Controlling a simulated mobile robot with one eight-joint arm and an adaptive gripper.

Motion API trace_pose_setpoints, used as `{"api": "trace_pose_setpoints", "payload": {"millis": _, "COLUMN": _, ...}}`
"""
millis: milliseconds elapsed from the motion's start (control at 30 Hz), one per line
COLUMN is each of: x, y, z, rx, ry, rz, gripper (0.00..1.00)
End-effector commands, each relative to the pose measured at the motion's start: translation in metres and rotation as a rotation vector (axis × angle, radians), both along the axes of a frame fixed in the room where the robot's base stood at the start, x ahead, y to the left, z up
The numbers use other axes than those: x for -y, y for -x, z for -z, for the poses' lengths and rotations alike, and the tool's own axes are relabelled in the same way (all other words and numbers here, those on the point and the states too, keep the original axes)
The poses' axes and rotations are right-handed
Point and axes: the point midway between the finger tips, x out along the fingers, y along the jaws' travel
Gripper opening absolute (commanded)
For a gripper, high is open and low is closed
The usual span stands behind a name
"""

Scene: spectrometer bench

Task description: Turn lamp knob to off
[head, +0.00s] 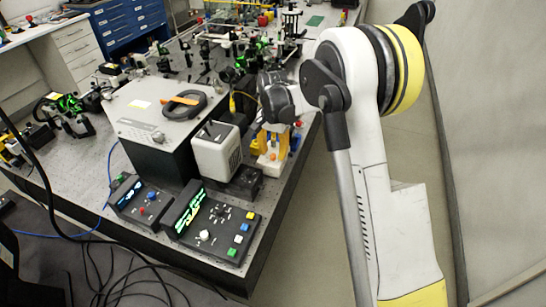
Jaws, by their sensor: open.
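I cannot tell for sure which control is the lamp knob. The right black control box (215,222) has a lit green display, a white knob (204,235) and coloured buttons. My gripper (272,98) is small and partly hidden by my arm, right of the grey box and apart from the control boxes. It is open; nothing shows held in it.
A white box (216,150) with a dark handle stands right of the large grey box. A yellow and white device (270,150) stands beside it, below my gripper. Optics crowd the back of the bench. Cables hang at the front edge. Floor is free on the right.

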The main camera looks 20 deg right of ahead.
Motion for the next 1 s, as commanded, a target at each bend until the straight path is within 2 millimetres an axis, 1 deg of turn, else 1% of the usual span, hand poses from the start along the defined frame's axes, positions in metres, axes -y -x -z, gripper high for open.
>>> {"api": "trace_pose_setpoints", "payload": {"millis": 33, "x": 0.0, "y": 0.0001, "z": 0.0059, "rx": 0.0, "ry": 0.0, "rz": 0.0, "gripper": 0.41}}
{"api": "trace_pose_setpoints", "payload": {"millis": 133, "x": 0.0, "y": 0.0001, "z": 0.0109, "rx": 0.0, "ry": 0.0, "rz": 0.0, "gripper": 0.41}}
{"api": "trace_pose_setpoints", "payload": {"millis": 400, "x": 0.0, "y": 0.0001, "z": 0.0117, "rx": 0.0, "ry": 0.0, "rz": 0.0, "gripper": 0.41}}
{"api": "trace_pose_setpoints", "payload": {"millis": 433, "x": 0.0, "y": 0.0001, "z": 0.0117, "rx": 0.0, "ry": 0.0, "rz": 0.0, "gripper": 0.36}}
{"api": "trace_pose_setpoints", "payload": {"millis": 467, "x": 0.0, "y": 0.0001, "z": 0.0117, "rx": 0.0, "ry": 0.0, "rz": 0.0, "gripper": 0.27}}
{"api": "trace_pose_setpoints", "payload": {"millis": 500, "x": 0.0, "y": 0.0001, "z": 0.0117, "rx": 0.0, "ry": 0.0, "rz": 0.0, "gripper": 0.15}}
{"api": "trace_pose_setpoints", "payload": {"millis": 533, "x": 0.0, "y": 0.0001, "z": 0.0116, "rx": 0.0, "ry": 0.0, "rz": 0.0, "gripper": 0.06}}
{"api": "trace_pose_setpoints", "payload": {"millis": 567, "x": 0.0, "y": 0.0001, "z": 0.0116, "rx": 0.0, "ry": 0.0, "rz": 0.0, "gripper": 0.0}}
{"api": "trace_pose_setpoints", "payload": {"millis": 833, "x": 0.0, "y": 0.0001, "z": 0.0116, "rx": 0.0, "ry": 0.0, "rz": -0.009, "gripper": 0.0}}
{"api": "trace_pose_setpoints", "payload": {"millis": 1000, "x": -0.0001, "y": 0.0002, "z": 0.0118, "rx": 0.0, "ry": 0.0, "rz": -0.055, "gripper": 0.0}}
